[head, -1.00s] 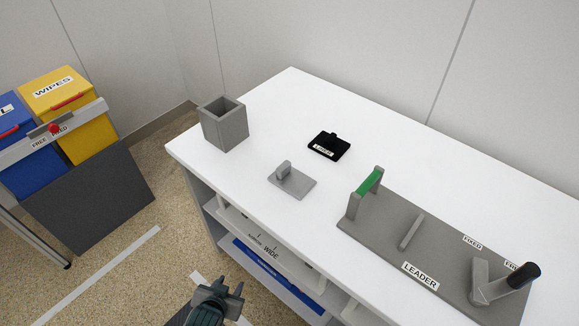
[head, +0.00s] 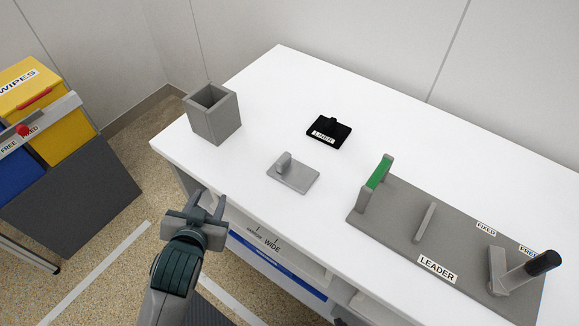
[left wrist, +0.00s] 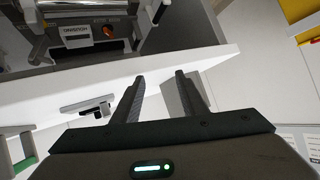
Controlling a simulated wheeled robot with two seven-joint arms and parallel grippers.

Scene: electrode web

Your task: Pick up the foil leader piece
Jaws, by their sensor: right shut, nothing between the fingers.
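A flat grey plate with a small upright tab (head: 298,180), which looks like the foil leader piece, lies near the table's front edge. A flat black piece with a tab and a white label (head: 329,132) lies behind it; the label reads something like LINER. My left gripper (head: 207,203) is open and empty, in front of the table edge, left of the grey plate and apart from it. In the left wrist view the open fingers (left wrist: 158,92) show nothing between them; the grey plate (left wrist: 84,105) is left of them. My right gripper is not clearly in view.
A grey open box (head: 215,118) stands at the table's left corner. A grey fixture marked LEADER (head: 405,235), with a green bar (head: 379,173) and a black-handled lever (head: 542,263), fills the right front. Blue and yellow bins (head: 60,140) are at left. The table's back is clear.

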